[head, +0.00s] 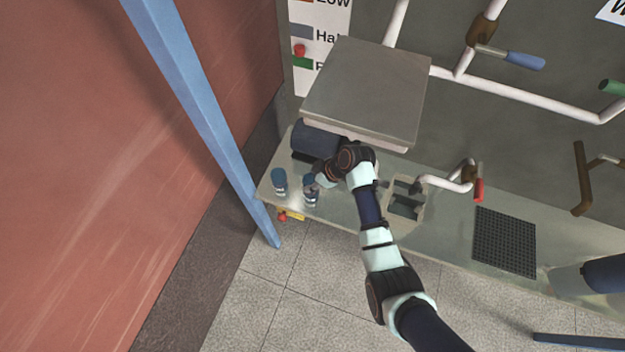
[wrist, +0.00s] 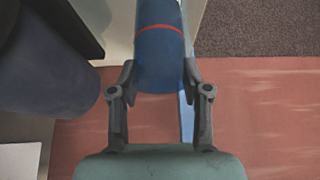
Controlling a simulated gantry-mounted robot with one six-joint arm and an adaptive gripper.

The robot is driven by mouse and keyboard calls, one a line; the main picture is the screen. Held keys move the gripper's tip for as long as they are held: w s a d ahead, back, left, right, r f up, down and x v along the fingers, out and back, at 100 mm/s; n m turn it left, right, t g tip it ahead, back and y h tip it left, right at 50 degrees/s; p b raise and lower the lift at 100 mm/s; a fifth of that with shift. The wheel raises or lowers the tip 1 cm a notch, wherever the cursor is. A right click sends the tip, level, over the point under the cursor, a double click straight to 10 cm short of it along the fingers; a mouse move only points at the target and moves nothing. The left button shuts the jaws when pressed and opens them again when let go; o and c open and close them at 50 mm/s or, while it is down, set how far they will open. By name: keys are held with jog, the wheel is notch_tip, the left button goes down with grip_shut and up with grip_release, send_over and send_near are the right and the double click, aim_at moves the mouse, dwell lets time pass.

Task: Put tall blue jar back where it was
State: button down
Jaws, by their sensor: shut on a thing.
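A blue jar (head: 311,198) with pale bands near its bottom is in my gripper (head: 314,180) at the left end of the steel counter. The wrist view shows the blue jar (wrist: 160,40) with a red stripe, between the two fingers of my gripper (wrist: 160,76). My gripper is shut on it. I cannot tell whether the jar's base touches the counter. A second, similar blue jar (head: 279,182) stands just left of it, near the counter's left end.
A dark blue drum (head: 312,140) lies behind, under a grey metal box (head: 368,92); the drum also shows in the wrist view (wrist: 45,75). A blue post (head: 205,110) stands left of the counter. A black grid (head: 504,241) lies farther right.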

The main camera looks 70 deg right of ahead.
jog(key=c, duration=0.5)
grip_release()
jog(key=shift+f, duration=0.1)
jog(key=p+v, duration=0.1)
jog(key=v, duration=1.1)
